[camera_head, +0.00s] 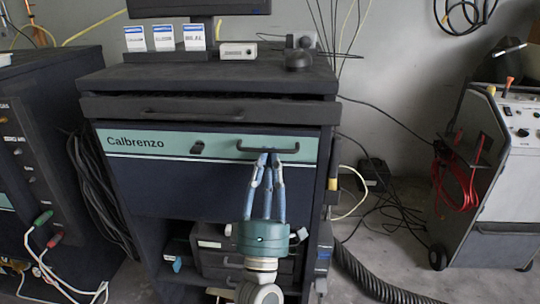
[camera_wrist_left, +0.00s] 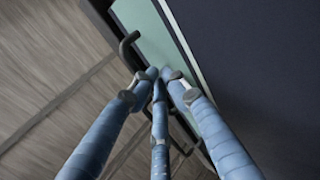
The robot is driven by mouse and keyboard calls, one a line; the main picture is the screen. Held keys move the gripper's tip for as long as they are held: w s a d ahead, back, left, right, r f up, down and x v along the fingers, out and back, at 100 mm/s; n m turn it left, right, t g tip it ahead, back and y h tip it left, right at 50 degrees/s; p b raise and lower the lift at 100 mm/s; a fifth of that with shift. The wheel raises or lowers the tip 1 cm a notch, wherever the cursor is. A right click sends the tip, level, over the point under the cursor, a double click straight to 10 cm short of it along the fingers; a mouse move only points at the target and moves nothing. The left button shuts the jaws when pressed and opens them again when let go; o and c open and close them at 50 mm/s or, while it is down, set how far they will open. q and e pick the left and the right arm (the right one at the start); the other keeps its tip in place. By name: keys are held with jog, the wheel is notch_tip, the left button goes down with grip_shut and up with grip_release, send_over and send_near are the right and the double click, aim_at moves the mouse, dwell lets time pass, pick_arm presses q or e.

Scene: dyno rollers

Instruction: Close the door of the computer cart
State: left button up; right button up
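The computer cart (camera_head: 225,83) stands at centre in the head view. Its dark door (camera_head: 170,192) has a green strip lettered "Calbrenzo" and a black handle (camera_head: 243,149). Below the door, the lower interior with stacked units shows. My left gripper (camera_head: 268,154) reaches up to the handle, its blue fingers drawn together at the bar. In the left wrist view the fingertips (camera_wrist_left: 157,73) meet beside the green strip, and the handle (camera_wrist_left: 128,45) runs behind them. The fingers hide the bar's middle, but they appear closed on it. My right gripper is out of view.
A dark cabinet (camera_head: 65,130) with cables stands close on the left. A grey wheeled machine (camera_head: 510,180) with red cables stands on the right. Loose black cables and a ribbed hose (camera_head: 370,280) lie on the floor between. A monitor and small boxes (camera_head: 163,38) stand on the cart top.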

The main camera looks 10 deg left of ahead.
pick_arm(q)
jog(key=v, duration=1)
jog(key=shift+f, duration=0.45)
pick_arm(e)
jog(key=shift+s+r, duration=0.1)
pick_arm(q)
jog(key=shift+f, duration=0.15)
jog(key=s+f+b, duration=0.5)
jog(key=f+b, duration=0.3)
jog(key=f, duration=0.2)
jog(key=shift+f, duration=0.4)
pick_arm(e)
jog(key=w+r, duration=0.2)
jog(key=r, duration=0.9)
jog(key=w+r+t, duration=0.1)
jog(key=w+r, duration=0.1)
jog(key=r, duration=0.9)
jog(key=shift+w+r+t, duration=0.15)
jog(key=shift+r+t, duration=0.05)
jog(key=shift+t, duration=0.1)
pick_arm(q)
jog(key=shift+s, duration=0.1)
